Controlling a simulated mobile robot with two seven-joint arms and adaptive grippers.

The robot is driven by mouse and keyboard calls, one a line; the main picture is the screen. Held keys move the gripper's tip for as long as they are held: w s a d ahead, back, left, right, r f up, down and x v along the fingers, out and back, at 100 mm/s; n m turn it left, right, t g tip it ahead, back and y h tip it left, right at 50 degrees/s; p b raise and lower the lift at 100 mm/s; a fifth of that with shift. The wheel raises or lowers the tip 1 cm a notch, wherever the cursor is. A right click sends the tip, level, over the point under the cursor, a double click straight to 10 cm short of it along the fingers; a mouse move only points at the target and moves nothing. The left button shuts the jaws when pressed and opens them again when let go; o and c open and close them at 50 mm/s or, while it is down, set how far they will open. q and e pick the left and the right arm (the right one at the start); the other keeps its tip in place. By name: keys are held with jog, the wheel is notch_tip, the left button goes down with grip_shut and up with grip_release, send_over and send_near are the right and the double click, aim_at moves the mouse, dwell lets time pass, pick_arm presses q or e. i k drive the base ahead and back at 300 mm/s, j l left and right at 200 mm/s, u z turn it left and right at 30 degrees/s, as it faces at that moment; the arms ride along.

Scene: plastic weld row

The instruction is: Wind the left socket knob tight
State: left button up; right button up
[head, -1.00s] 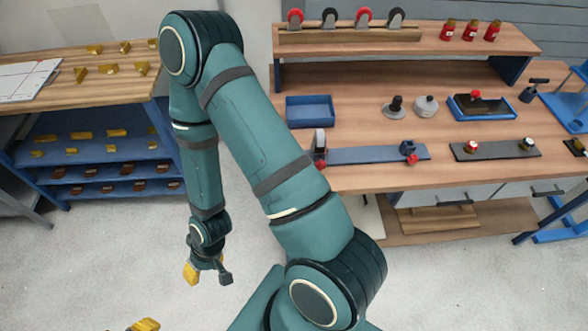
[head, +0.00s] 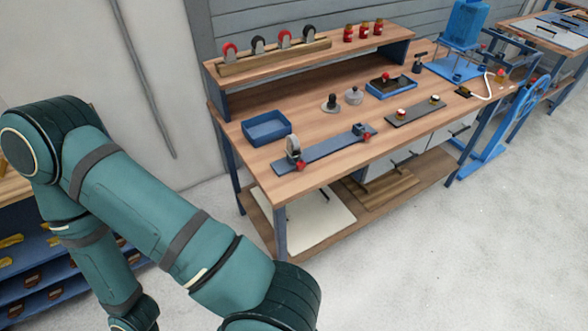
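A long blue-grey bar (head: 325,152) lies along the front of the wooden workbench. A red knob (head: 301,165) is at its left end, beside an upright grey wheel-like part (head: 293,147). Another red knob (head: 367,137) is at its right end, on a blue block. I cannot tell how tight either knob is. My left arm comes in at the lower left, well away from the bench. Its gripper is cut off below the frame. My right gripper does not show.
A blue tray (head: 266,128) sits at the bench's left. A raised shelf (head: 310,58) holds a rack of wheels and several red jars (head: 364,30). A blue press (head: 463,40) stands at the right. The floor in front of the bench is open.

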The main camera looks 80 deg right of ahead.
aim_at(300, 164)
jog(key=j+z, duration=0.1)
jog(key=z, duration=0.3)
jog(key=i+j+z, duration=0.1)
jog(key=z, duration=0.25)
jog(key=j+z, duration=0.2)
jog(key=z, duration=0.2)
